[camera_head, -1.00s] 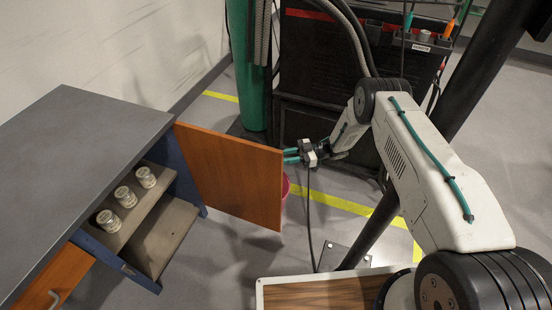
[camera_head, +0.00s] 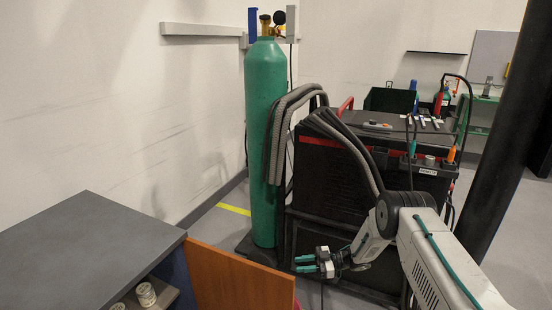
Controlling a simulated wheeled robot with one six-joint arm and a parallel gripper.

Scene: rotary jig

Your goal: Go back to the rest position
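My gripper (camera_head: 299,264) is at the lower middle of the head view, at the end of my white and black arm. Its two teal fingers point left, with a gap between them and nothing visible in it. It is to the right of the open orange cabinet door (camera_head: 235,278) and apart from it in the picture. A dark welding cart (camera_head: 335,170) stands behind it, and a tall green gas cylinder (camera_head: 264,140) stands behind and to its left.
A grey-topped cabinet (camera_head: 90,250) fills the lower left, with pale jars (camera_head: 146,294) on a shelf inside. A thick black post (camera_head: 505,130) rises at the right. Grey hoses (camera_head: 345,145) hang over the cart. A strip of floor shows beside the wall.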

